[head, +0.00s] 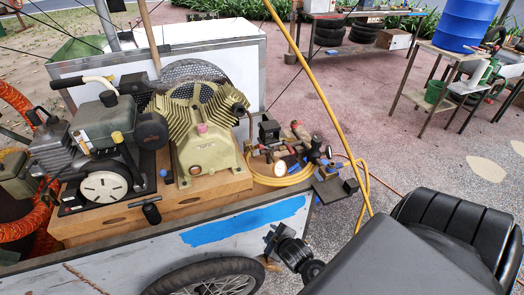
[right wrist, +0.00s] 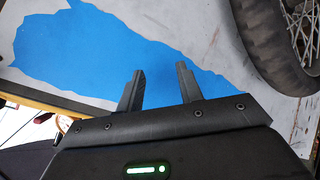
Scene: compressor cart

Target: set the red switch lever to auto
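A cluster of fittings (head: 315,155) with a small gauge (head: 281,168) and a black box (head: 268,130) sits right of the olive compressor pump (head: 205,140). Small red parts show among these fittings, but I cannot tell which is the red switch lever or how it is set. My right gripper (head: 270,240) is low beside the cart's near side, below and apart from the fittings. In the right wrist view its two fingers (right wrist: 161,70) stand apart with nothing between them, in front of the blue patch. My left gripper is not in view.
The cart's side panel (head: 130,262) carries a blue paint patch (head: 245,222) above a tyre (head: 210,275), which also shows in the right wrist view (right wrist: 272,45). A coiled yellow hose (head: 285,180) lies by the fittings. An engine (head: 105,140) stands left. Open pavement (head: 415,160) lies right.

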